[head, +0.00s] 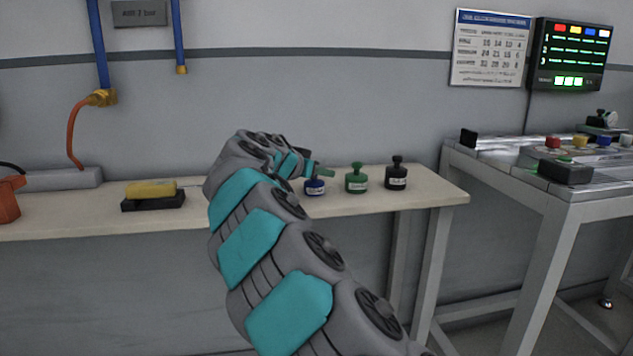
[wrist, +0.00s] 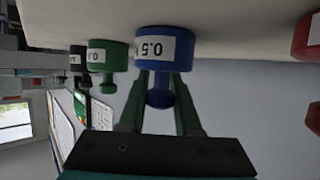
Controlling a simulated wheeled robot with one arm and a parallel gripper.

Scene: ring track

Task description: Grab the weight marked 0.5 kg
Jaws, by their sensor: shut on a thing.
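The blue weight (head: 314,188) stands upright on the bench, the leftmost of the weights visible in the head view. In the wrist view the blue weight (wrist: 165,45) carries a white label that reads 0.5, cut off at the side. My gripper (wrist: 159,88) has its two green fingers on either side of the knob and neck of this weight, shut on it. In the head view my gripper (head: 312,172) reaches the weight from the left, and my arm hides part of the bench. The weight's base appears to rest on the bench top.
A green weight (head: 356,180) and a black weight (head: 396,175) stand to the right on the bench (head: 435,190). A red object (wrist: 308,36) shows at the wrist view's right edge. A yellow block (head: 150,189) lies on a black base at left. A control table (head: 500,170) stands right.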

